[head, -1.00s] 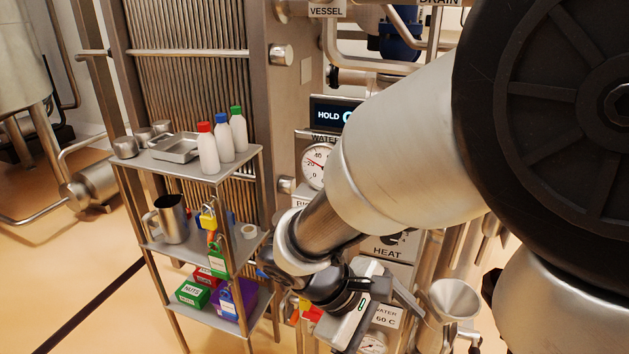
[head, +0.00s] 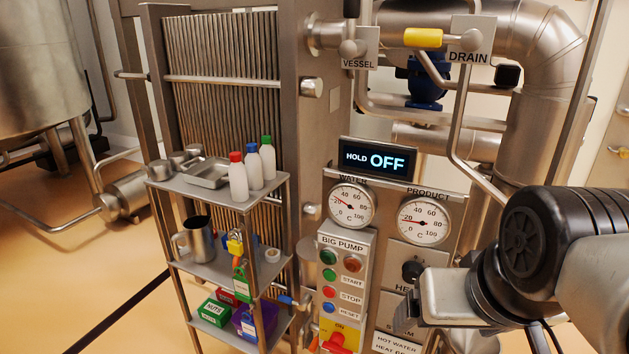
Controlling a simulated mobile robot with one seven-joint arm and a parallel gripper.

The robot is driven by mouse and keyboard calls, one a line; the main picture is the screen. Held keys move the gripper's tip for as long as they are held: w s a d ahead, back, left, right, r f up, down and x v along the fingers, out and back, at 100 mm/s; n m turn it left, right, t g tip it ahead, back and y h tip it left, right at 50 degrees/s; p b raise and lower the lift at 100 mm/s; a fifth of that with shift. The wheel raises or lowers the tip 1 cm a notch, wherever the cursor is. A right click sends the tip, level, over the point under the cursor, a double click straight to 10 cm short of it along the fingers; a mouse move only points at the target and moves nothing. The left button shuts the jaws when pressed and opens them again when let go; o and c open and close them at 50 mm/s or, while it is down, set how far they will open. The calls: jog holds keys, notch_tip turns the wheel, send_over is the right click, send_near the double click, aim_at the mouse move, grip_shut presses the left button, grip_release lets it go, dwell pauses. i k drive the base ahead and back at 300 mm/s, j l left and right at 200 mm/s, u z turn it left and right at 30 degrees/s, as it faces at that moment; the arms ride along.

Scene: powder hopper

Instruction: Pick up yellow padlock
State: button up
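The yellow padlock (head: 235,244) hangs at the front post of the steel shelf rack, near the middle shelf. An orange-red piece and a green piece (head: 240,281) hang just below it. My gripper (head: 408,314) is at the lower right, in front of the control panel, well to the right of the padlock and apart from it. Its grey body shows, but the fingertips are too unclear to tell whether they are open. I see nothing held in it.
The rack's top shelf (head: 222,193) carries white bottles (head: 238,178) and a tray. The middle shelf holds a steel jug (head: 196,240); coloured boxes (head: 213,312) stand on the bottom shelf. The button panel (head: 341,285) is between the rack and my gripper. Floor at left is open.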

aim_at(235, 246)
jog(key=i+j+u, duration=0.2)
jog(key=j+u, duration=0.15)
jog(key=j, duration=0.15)
jog(key=i+j+u, duration=0.25)
jog(key=j+u, duration=0.15)
jog(key=i+j+u, duration=0.35)
jog(key=u, duration=0.2)
